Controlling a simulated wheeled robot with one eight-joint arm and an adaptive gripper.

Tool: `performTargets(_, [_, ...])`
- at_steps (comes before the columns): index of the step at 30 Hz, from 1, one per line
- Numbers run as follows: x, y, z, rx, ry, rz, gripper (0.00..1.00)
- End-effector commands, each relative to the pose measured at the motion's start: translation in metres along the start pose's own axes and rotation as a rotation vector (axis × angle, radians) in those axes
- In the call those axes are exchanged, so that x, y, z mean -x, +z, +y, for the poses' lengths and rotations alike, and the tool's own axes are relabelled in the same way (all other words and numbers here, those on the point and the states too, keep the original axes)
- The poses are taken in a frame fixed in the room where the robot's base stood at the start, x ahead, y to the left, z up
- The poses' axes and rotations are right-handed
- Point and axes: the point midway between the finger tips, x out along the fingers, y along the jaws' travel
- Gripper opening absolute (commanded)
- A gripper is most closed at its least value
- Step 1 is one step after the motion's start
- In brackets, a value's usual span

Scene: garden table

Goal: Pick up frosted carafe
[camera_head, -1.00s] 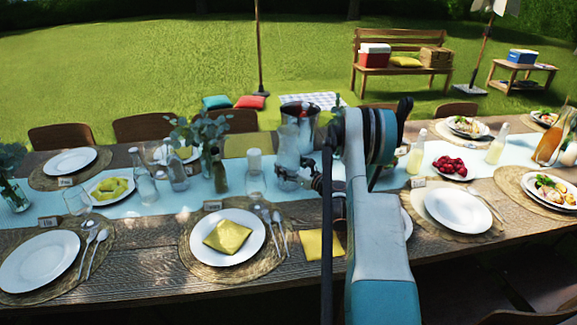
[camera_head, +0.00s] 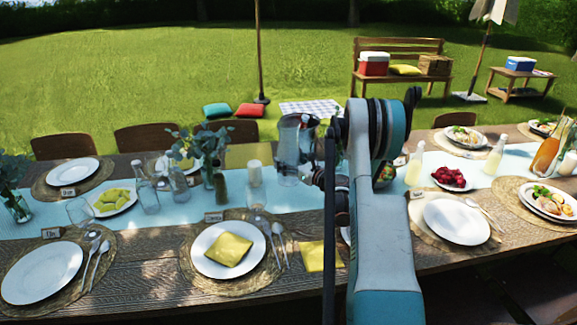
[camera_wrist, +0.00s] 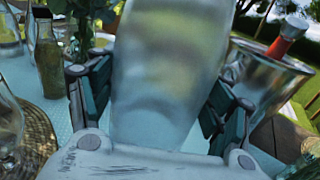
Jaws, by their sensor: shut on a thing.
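The frosted carafe (camera_head: 287,150) is a pale, translucent grey vessel in the head view, raised above the table runner in front of the metal bucket. In the wrist view the carafe (camera_wrist: 165,75) fills the middle, large and blurred, upright between the two dark fingers. My gripper (camera_wrist: 160,98) is shut on its sides. In the head view my gripper (camera_head: 308,176) reaches the carafe from the right, partly hidden by my arm. The carafe's base is hard to make out.
A metal bucket (camera_wrist: 262,80) with a red-topped bottle stands close on the right in the wrist view. A dark green bottle (camera_wrist: 47,62) is at left.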

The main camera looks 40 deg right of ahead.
Motion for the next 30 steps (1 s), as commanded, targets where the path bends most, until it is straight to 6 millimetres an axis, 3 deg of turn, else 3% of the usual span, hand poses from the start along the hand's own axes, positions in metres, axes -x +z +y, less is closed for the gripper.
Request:
performTargets(18, [0.0, 0.075, 0.0, -0.001, 0.0, -0.001, 0.17])
performTargets(30, [0.0, 0.107, 0.0, -0.001, 0.0, -0.001, 0.17])
